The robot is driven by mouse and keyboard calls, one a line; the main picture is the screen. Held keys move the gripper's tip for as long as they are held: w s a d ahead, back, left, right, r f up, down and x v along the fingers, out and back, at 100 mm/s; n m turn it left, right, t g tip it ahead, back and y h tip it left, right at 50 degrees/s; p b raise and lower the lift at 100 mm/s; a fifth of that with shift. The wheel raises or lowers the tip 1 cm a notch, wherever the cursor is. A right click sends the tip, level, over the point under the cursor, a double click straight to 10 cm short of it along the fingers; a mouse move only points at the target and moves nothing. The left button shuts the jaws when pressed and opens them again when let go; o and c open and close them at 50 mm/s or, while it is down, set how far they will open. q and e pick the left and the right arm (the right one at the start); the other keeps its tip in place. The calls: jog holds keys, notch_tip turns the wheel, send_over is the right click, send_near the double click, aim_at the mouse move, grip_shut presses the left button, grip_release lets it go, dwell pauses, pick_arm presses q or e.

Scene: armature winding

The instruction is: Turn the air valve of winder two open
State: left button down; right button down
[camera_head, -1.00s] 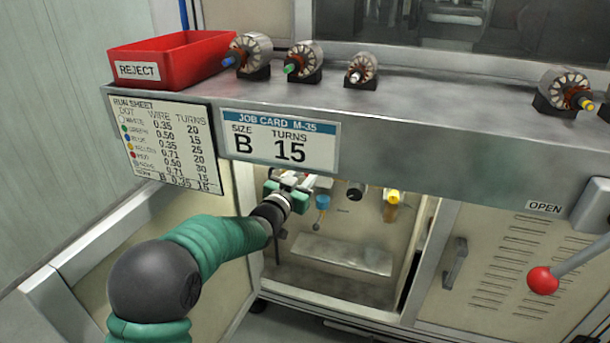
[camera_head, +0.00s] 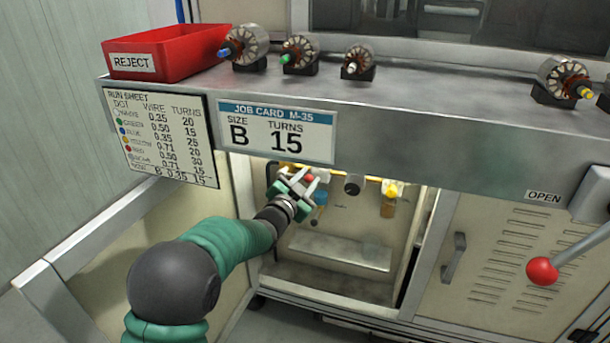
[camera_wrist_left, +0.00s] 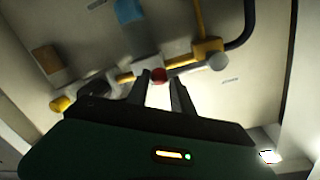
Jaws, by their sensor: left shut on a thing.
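The air valve shows as a small red handle (camera_head: 309,178) in the lit recess under the bench, on pipework at the back. My right gripper is not in view.
The bench edge (camera_head: 430,150) with the job card (camera_head: 277,132) overhangs the recess. A black knob (camera_head: 354,184), a blue-topped part (camera_head: 320,198) and a yellow-topped part (camera_head: 390,195) are beside the valve. A red-balled lever (camera_head: 542,271) is at the right.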

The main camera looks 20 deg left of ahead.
pick_arm(q)
jog(key=shift+s+a+f, duration=0.1)
jog(key=shift+a+f, duration=0.15)
jog(key=shift+f, duration=0.35)
jog(key=c, duration=1.1)
grip_release()
jog(key=shift+a, duration=0.1)
jog(key=shift+r, duration=0.1)
jog(key=s+p, duration=0.2)
jog(key=s, duration=0.3)
jog(key=s+a+p, duration=0.1)
jog(key=s+p, duration=0.1)
jog(key=s, duration=0.4)
jog(key=s+a+r+p, duration=0.1)
jog(key=s+p, duration=0.1)
jog(key=s, duration=0.3)
jog(key=shift+s, duration=0.25)
